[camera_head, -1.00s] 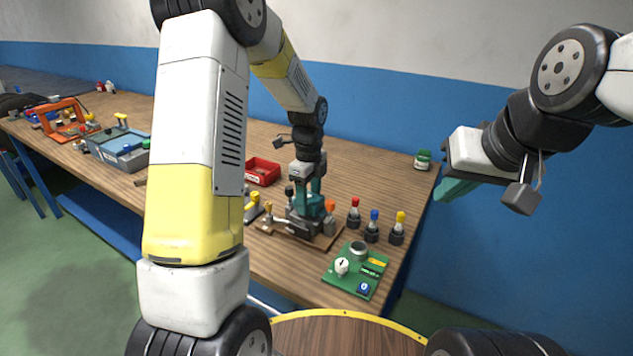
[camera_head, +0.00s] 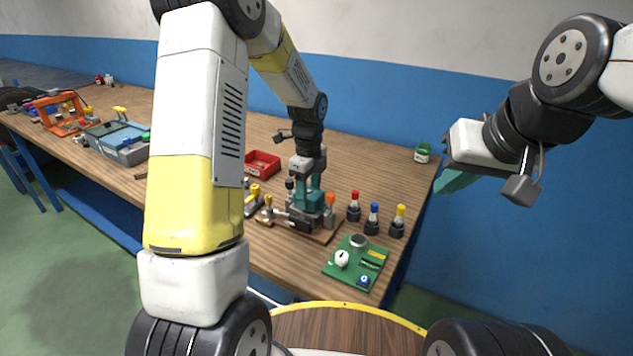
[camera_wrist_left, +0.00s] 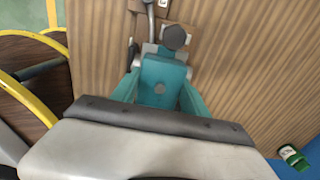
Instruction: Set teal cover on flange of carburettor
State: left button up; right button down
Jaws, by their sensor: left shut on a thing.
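The teal cover (camera_wrist_left: 163,80) is a block with a small round mark on its face, held between the teal fingers of my left gripper (camera_wrist_left: 160,95). In the head view my left gripper (camera_head: 309,197) points down at the grey carburettor (camera_head: 300,224), which stands on a small wooden board. The fingers hide much of the carburettor's top and the flange. I cannot tell whether the cover touches the flange. My right gripper (camera_head: 455,181) is raised off the table's right side, with nothing seen in it; its finger gap is not clear.
Red, blue and yellow-topped posts (camera_head: 373,218) stand right of the carburettor. A green panel (camera_head: 357,262) lies near the front edge. A red bin (camera_head: 263,164) is behind left, a green jar (camera_head: 422,153) at the back right. A grey-blue case (camera_head: 120,143) stands further left.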

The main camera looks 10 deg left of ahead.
pick_arm(q)
jog(key=shift+f, duration=0.4)
dwell(1.2)
jog(key=o, duration=1.9)
jog(key=shift+r, duration=3.5)
